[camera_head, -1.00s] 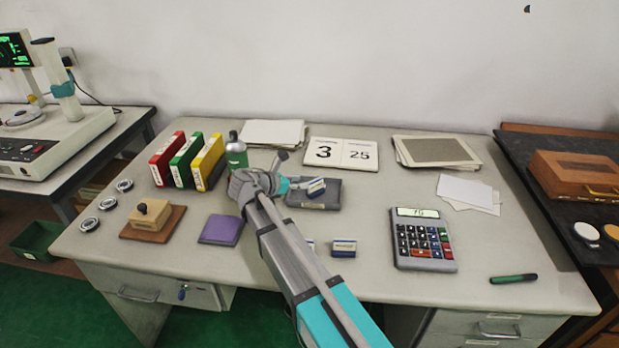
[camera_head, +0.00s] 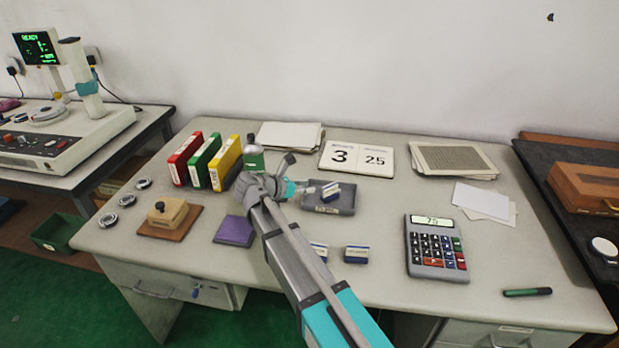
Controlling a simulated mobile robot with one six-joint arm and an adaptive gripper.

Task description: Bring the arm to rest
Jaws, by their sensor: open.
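My arm, grey and turquoise, reaches from the bottom of the view up over the desk (camera_head: 185,257). My gripper (camera_head: 310,189) is at its end, beside the left edge of a grey tray (camera_head: 345,207). The gripper is open. A small blue and white block (camera_head: 331,191) shows at the tray, just right of the fingertips; I cannot tell whether they touch it. Two similar blocks lie on the desk: one (camera_head: 357,254) right of my arm, and one (camera_head: 320,250) partly hidden by the arm.
Red, green and yellow binders (camera_head: 226,163) stand left of my gripper, with a green bottle (camera_head: 254,158) close behind it. A calculator (camera_head: 435,247) lies to the right. A purple pad (camera_head: 235,230) and a wooden block on a board (camera_head: 168,215) lie to the left. Bearing rings (camera_head: 108,219) lie at the left edge.

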